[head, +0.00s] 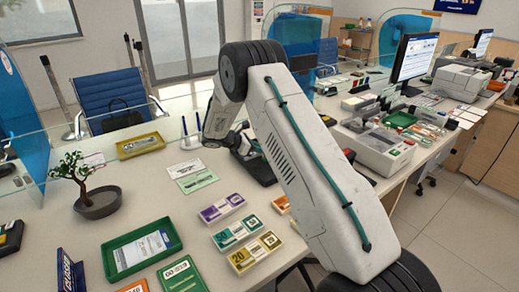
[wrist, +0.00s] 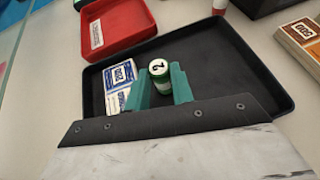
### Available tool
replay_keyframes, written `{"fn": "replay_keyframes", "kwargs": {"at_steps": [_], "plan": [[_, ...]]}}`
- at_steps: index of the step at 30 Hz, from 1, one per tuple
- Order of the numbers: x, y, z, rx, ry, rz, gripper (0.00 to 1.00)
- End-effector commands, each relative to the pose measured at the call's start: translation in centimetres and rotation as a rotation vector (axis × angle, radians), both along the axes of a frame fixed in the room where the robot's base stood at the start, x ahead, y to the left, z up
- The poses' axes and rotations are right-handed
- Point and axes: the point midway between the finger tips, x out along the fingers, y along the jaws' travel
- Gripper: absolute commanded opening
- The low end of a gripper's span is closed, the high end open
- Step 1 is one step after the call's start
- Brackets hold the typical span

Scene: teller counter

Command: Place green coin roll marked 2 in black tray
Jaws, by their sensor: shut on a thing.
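The green coin roll (wrist: 160,70) shows in the wrist view with its white end, marked 2, facing the camera. My gripper (wrist: 161,88) has green fingers on both sides of the roll and is shut on it. The black tray (wrist: 235,65) spreads beneath and around the gripper, and the roll is over its inside. I cannot tell whether the roll touches the tray floor. In the head view, part of the black tray (head: 262,176) shows behind my arm. The roll and fingertips are hidden there.
A blue and white bundle (wrist: 121,74) lies in the black tray, left of the roll. A red tray (wrist: 118,30) stands beyond the black tray's far left side. A brown bundle (wrist: 303,36) lies to the right. A potted tree (head: 98,200) stands at the counter's left.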

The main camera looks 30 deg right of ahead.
Motion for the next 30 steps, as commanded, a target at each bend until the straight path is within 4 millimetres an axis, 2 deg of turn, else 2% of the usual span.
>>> {"fn": "replay_keyframes", "kwargs": {"at_steps": [7,8,9,10,21,26,30], "plan": [[0.0,0.0,-0.3,-0.001,0.000,0.000,0.00],[0.0,0.0,-0.3,0.000,0.000,0.000,0.29],[0.0,0.0,-0.3,0.000,0.000,0.000,0.40],[0.0,0.0,-0.3,0.000,0.000,0.000,0.45],[0.0,0.2,0.2,0.000,-0.001,0.000,0.45],[0.6,2.4,1.5,-0.001,-0.004,0.003,0.45],[1.1,5.1,2.9,0.001,-0.002,0.003,0.45]]}}
